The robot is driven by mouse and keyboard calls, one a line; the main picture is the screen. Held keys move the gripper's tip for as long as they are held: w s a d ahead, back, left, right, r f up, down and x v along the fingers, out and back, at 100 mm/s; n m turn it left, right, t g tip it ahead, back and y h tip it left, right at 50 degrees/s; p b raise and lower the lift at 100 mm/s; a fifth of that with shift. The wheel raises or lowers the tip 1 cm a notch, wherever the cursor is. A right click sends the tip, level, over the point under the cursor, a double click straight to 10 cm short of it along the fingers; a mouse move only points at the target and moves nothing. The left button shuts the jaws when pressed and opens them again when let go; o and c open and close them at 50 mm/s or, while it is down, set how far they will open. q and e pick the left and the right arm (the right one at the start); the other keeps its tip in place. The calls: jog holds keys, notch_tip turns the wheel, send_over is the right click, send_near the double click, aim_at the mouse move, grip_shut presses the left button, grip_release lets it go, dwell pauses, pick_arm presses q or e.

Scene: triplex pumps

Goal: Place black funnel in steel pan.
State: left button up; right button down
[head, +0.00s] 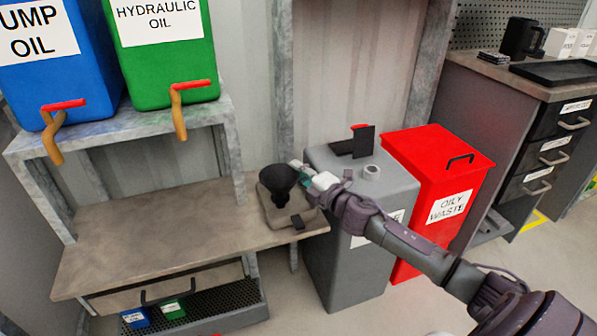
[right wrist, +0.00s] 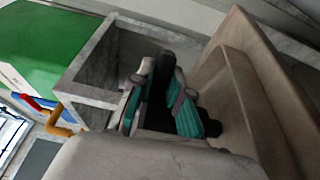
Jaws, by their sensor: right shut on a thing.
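The black funnel (head: 277,182) is at the right end of the workbench in the head view, wide mouth up. In that view it overlaps the pan (head: 263,207), a shallow greyish-tan pan on the bench. I cannot tell whether the funnel touches the pan's floor. My right gripper (head: 298,172) reaches in from the right and is shut on the funnel near its rim. In the right wrist view, dark funnel material (right wrist: 164,82) shows between the teal finger pads of the right gripper (right wrist: 160,95). My left gripper is out of view.
A grey bin (head: 345,258) and red oily waste bin (head: 415,170) stand right of the bench. Blue (head: 65,85) and green (head: 165,70) oil containers with taps sit on the shelf above. The bench (head: 150,235) is clear toward the left.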

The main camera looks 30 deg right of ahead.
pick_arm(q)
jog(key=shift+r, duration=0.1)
pick_arm(e)
jog(key=shift+f, duration=0.1)
jog(key=c, duration=1.1)
grip_release()
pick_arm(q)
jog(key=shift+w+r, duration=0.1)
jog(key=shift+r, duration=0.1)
